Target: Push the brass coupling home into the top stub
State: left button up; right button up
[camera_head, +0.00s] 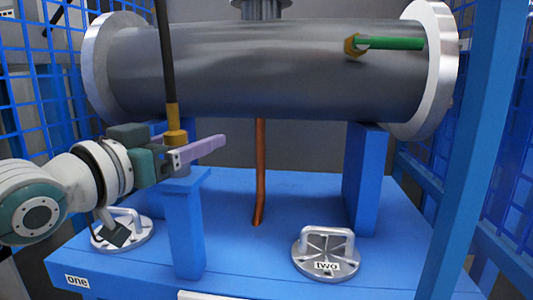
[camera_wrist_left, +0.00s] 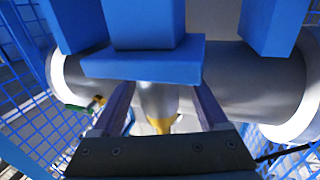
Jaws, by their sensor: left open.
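The brass coupling (camera_head: 176,137) sits at the lower end of a dark upright hose (camera_head: 167,60), just above a blue post with a flat top plate (camera_head: 190,178). My left gripper (camera_head: 205,147) is open at the coupling, with a purple finger in front of its lower part. In the left wrist view the two fingers stand either side of the coupling (camera_wrist_left: 160,124); contact cannot be told. The grey top stub (camera_head: 262,9) stands on top of the big grey shell (camera_head: 270,70), its upper part cut off by the picture edge. My right gripper is not in view.
A green rod with a brass hex end (camera_head: 355,45) lies against the shell's front. A copper pipe (camera_head: 260,180) hangs below. Round handled plates, one marked two (camera_head: 327,252), lie on the blue bench (camera_head: 240,260). Blue mesh panels (camera_head: 500,160) stand at both sides.

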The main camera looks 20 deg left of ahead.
pick_arm(q)
jog(key=shift+c, duration=0.3)
grip_shut()
dwell(0.4)
